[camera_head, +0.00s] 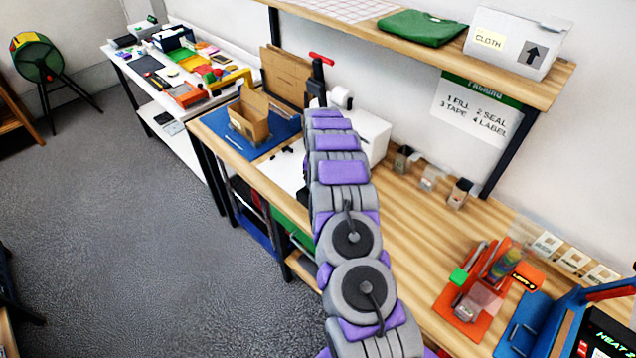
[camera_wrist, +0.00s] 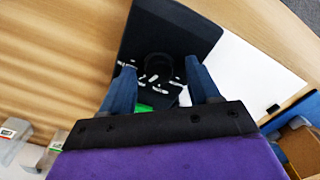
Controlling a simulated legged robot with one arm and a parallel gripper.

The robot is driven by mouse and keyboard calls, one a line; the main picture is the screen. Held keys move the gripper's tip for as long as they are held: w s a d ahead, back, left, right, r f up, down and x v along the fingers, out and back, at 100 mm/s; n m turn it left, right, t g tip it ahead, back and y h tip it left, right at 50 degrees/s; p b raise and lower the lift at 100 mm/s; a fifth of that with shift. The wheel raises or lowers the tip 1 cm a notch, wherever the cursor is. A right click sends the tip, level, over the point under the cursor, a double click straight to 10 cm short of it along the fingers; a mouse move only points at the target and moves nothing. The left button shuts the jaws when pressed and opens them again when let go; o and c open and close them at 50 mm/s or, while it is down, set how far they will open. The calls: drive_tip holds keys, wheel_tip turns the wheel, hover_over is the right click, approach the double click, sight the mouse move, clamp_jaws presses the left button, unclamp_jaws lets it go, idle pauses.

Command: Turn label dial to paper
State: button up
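In the wrist view, a dark panel (camera_wrist: 190,25) lies ahead of my gripper (camera_wrist: 160,65). On it is a dark round part that looks like the label dial (camera_wrist: 158,72), with several small white marks around it. I cannot read the marks or tell where the dial points. My two blue fingers stand well apart, one on each side of the dial, with nothing gripped between them. I cannot tell whether they touch it. A small green patch (camera_wrist: 143,107) shows below the dial. In the head view my arm hides the dial and my gripper.
The wooden bench (camera_head: 425,215) holds a white box-shaped device (camera_head: 372,137) right of my arm and an open cardboard box (camera_head: 249,117) on a blue mat left. Small bins (camera_head: 459,193) and an orange-based fixture (camera_head: 462,310) stand further right. A shelf (camera_head: 440,52) overhangs the bench.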

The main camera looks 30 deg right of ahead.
wheel_tip(320, 180, up, 17)
drive_tip(key=p, duration=0.1)
drive_tip(key=shift+r, duration=0.15)
idle(0.4)
idle(0.5)
